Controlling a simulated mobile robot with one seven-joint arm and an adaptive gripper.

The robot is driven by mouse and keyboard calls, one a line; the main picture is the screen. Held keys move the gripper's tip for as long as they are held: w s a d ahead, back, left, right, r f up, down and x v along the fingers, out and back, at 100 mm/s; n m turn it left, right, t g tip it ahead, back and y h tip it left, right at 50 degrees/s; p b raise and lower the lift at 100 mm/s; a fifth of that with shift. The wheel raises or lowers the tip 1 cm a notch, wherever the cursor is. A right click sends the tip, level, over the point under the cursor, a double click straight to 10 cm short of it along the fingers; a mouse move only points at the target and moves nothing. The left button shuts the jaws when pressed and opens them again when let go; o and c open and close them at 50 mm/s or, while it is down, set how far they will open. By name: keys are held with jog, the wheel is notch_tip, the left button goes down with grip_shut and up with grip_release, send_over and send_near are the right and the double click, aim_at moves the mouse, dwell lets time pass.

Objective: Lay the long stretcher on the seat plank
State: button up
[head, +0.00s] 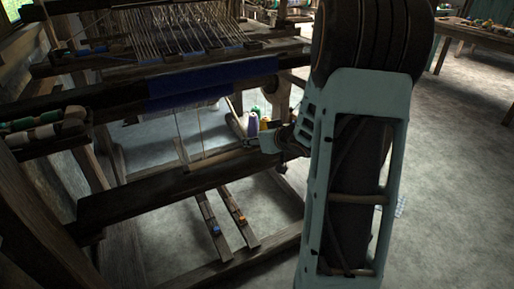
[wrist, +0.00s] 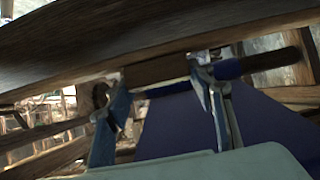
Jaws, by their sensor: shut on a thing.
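The seat plank (head: 150,191) is a long dark board across the front of the loom in the head view. My gripper (head: 268,143) is low over the right end of this plank, partly hidden by my arm. In the wrist view my gripper (wrist: 162,80) is shut on a brown wooden bar (wrist: 155,70), which I take for the long stretcher. A dark wooden length (wrist: 270,60) shows right of the fingers and seems to be the same bar. Its far ends are hidden. I cannot tell whether it touches the plank.
Thread cones (head: 253,124) stand just behind my gripper. Blue cloth (head: 200,82) hangs from the loom's front beam. Two treadles (head: 240,222) lie below the plank. A large beam (wrist: 60,50) crosses the wrist view close above the fingers. Open floor (head: 445,190) lies to the right.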

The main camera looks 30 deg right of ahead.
jog(key=shift+f, duration=1.05)
jog(key=shift+b, duration=0.3)
jog(key=shift+f, duration=0.2)
jog(key=o, duration=1.3)
jog(key=shift+r, duration=0.25)
jog(key=p+v, duration=0.5)
jog(key=v, duration=0.7)
